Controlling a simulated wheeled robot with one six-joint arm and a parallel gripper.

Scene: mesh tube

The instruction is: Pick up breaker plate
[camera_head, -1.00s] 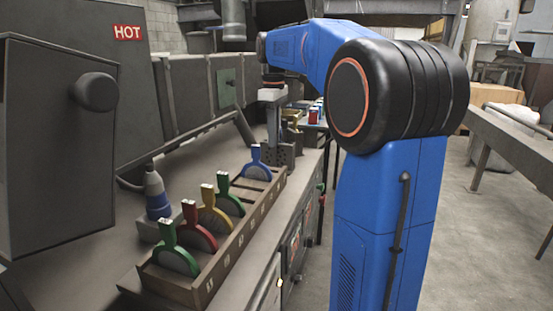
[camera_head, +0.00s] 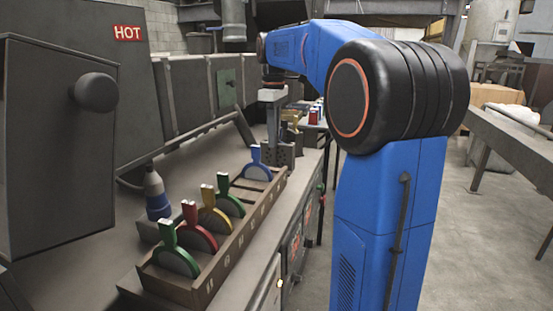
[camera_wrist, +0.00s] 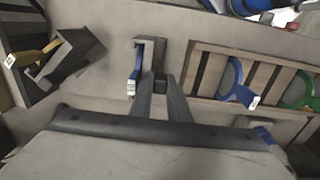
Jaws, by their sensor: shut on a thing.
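My gripper (camera_head: 273,136) points straight down over the bench, past the far end of the wooden rack. A dark grey piece dotted with holes, which looks like the breaker plate (camera_head: 279,157), is at its fingertips. In the wrist view my gripper (camera_wrist: 161,76) has its fingers close together, shut at the edge of a grey angular piece (camera_wrist: 150,42). The grip itself is partly hidden. A narrow blue part with a white tag (camera_wrist: 131,88) shows just left of the fingers. I cannot tell whether the piece touches the bench.
A wooden rack (camera_head: 237,234) holds several upright plates with coloured handles; the blue-handled one (camera_head: 256,165) is nearest my gripper. A blue-and-grey bottle (camera_head: 156,195) stands behind the rack. A dark box with a yellow handle (camera_wrist: 40,55) is left in the wrist view.

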